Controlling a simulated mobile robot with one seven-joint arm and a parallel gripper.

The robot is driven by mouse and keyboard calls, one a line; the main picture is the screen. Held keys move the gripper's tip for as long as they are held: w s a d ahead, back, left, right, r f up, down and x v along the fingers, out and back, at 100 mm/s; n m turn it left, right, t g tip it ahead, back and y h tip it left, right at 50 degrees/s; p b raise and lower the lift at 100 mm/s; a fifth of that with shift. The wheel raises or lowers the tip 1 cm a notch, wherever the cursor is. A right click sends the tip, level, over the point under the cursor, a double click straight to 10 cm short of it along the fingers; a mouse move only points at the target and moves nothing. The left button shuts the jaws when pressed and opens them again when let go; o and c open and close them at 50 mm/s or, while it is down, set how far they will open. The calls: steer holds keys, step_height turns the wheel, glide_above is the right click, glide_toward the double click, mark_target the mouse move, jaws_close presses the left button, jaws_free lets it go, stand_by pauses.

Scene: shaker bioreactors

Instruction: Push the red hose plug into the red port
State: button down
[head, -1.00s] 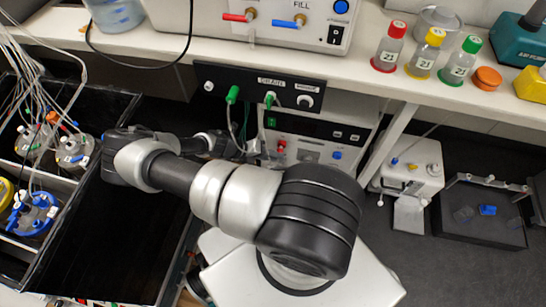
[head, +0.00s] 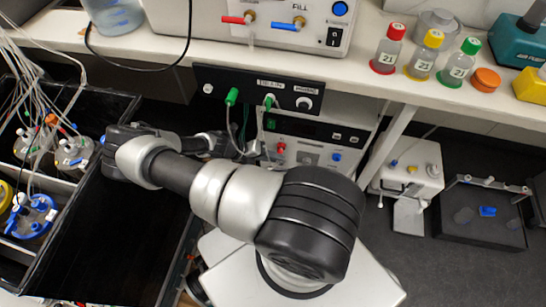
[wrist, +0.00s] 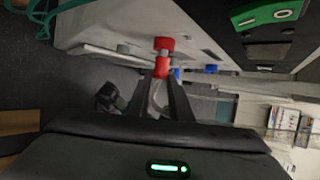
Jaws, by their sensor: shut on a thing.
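My gripper (wrist: 160,82) is shut on the red hose plug (wrist: 162,68), which sits at its fingertips in the wrist view. Just beyond the plug, in line with it, is the red port (wrist: 164,43) on the pale device. A short grey-blue section shows between the two red parts; I cannot tell whether they touch. In the head view the red port (head: 281,148) is on the front of the pump unit under the bench. There my gripper (head: 253,150) is just left of it, and the plug is hard to make out.
A blue port (head: 336,157) is to the right on the same unit. Above it, a black panel (head: 258,90) carries green plugs with hanging hoses. Black trays with bottles (head: 74,152) stand at the left.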

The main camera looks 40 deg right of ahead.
steer(key=shift+w+d, duration=0.4)
stand_by(0.4)
steer(key=c, duration=1.5)
jaws_free()
steer(key=shift+a, duration=0.1)
steer(key=p+v, duration=0.2)
steer(key=v, duration=1.5)
steer(key=shift+a+r, duration=0.1)
